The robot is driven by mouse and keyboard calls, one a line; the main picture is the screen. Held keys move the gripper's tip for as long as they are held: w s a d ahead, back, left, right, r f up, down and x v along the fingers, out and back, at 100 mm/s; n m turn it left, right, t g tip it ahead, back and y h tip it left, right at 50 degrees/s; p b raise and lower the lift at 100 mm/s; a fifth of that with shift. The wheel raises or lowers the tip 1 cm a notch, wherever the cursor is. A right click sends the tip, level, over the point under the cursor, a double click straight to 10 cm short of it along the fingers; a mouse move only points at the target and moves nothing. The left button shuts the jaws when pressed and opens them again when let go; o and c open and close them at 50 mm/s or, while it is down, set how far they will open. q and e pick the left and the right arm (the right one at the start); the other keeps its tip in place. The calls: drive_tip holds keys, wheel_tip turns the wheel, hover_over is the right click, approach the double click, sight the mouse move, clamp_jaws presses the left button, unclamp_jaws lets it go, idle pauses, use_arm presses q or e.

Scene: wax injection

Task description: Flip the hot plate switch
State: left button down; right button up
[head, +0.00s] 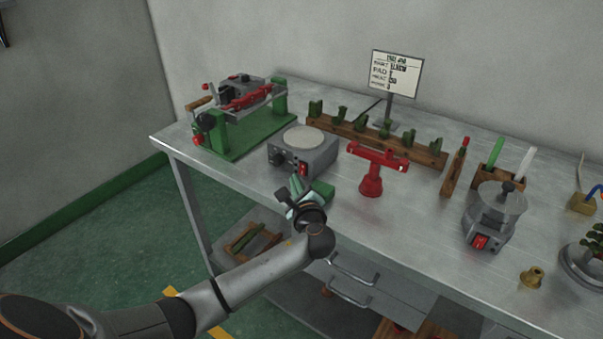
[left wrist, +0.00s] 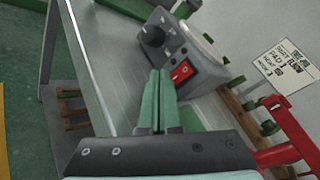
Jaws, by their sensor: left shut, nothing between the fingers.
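The hot plate (head: 303,152) is a grey box with a round pale top, standing near the table's front edge at left of centre. Its front has a black knob (left wrist: 152,36) and a red rocker switch (left wrist: 182,71). The switch also shows in the head view (head: 304,169). My left gripper (head: 296,182) is shut and empty in front of the hot plate. In the left wrist view its green fingertips (left wrist: 160,74) appear just left of the switch; I cannot tell whether they touch it. My right gripper is in neither view.
A red stand (head: 371,178) is right of the hot plate, a green-based machine (head: 240,135) left. Behind are a wooden rack (head: 420,155) and a sign (head: 395,73). A grey pot (head: 488,220) with its own red switch stands farther right. Bare tabletop (head: 420,210) lies between.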

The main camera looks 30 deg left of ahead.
use_arm(q)
drive_tip(key=shift+w, duration=0.15)
drive_tip(key=shift+w, duration=0.25)
drive_tip(key=shift+w+d, duration=0.1)
drive_tip(key=shift+w, duration=0.25)
idle(0.5)
drive_tip(key=shift+s, duration=0.1)
drive_tip(key=shift+s+p, duration=0.5)
drive_tip(key=shift+p, duration=0.1)
drive_tip(key=shift+s, duration=0.15)
drive_tip(key=shift+s, duration=0.1)
